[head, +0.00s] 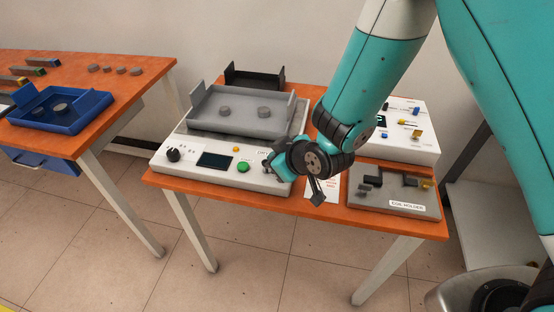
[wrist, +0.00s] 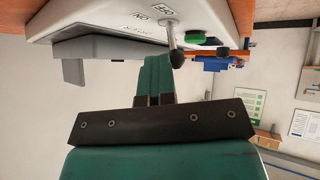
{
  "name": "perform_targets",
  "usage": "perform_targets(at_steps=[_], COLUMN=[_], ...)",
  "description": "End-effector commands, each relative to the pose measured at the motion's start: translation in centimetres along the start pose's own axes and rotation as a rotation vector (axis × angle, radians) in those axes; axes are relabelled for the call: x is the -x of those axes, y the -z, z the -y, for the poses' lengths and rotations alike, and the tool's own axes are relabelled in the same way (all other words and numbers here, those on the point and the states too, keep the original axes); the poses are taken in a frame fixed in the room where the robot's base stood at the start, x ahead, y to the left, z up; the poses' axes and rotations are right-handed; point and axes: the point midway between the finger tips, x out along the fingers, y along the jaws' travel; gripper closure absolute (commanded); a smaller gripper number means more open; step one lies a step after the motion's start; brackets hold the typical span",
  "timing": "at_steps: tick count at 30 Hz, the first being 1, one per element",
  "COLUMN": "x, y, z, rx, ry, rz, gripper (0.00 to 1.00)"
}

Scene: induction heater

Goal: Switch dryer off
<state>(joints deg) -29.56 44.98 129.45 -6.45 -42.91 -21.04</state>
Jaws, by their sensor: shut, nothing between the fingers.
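The dryer (head: 200,180) is a white box on the orange table, with a grey tray (head: 232,118) on top. Its front panel has a black knob (head: 173,155), a dark screen (head: 214,160) and a green button (head: 243,167). In the wrist view a metal toggle lever (wrist: 171,35) with a black tip stands out from the panel beside ON and OFF labels. My gripper (head: 280,165) is at the panel's right end and partly covers that area in the head view. In the wrist view my gripper (wrist: 156,65) is shut and empty, close beside the lever tip; contact cannot be told.
Right of the dryer are a white switch box (head: 410,145) and a grey coil holder (head: 388,204). A black tray (head: 253,76) stands behind. A second table (head: 125,82) at left carries a blue tray (head: 62,125) and several small discs. Floor in front is clear.

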Motion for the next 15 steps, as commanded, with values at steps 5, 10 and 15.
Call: perform_targets(at_steps=[5,10,15], x=[0.0,0.5,1.0], y=[0.1,0.6,1.2], z=[0.0,-0.1,-0.2], rx=[0.0,0.0,0.001], ry=[0.002,0.002,0.001], rz=[0.001,0.001,0.001], gripper=[1.0,1.0,1.0])
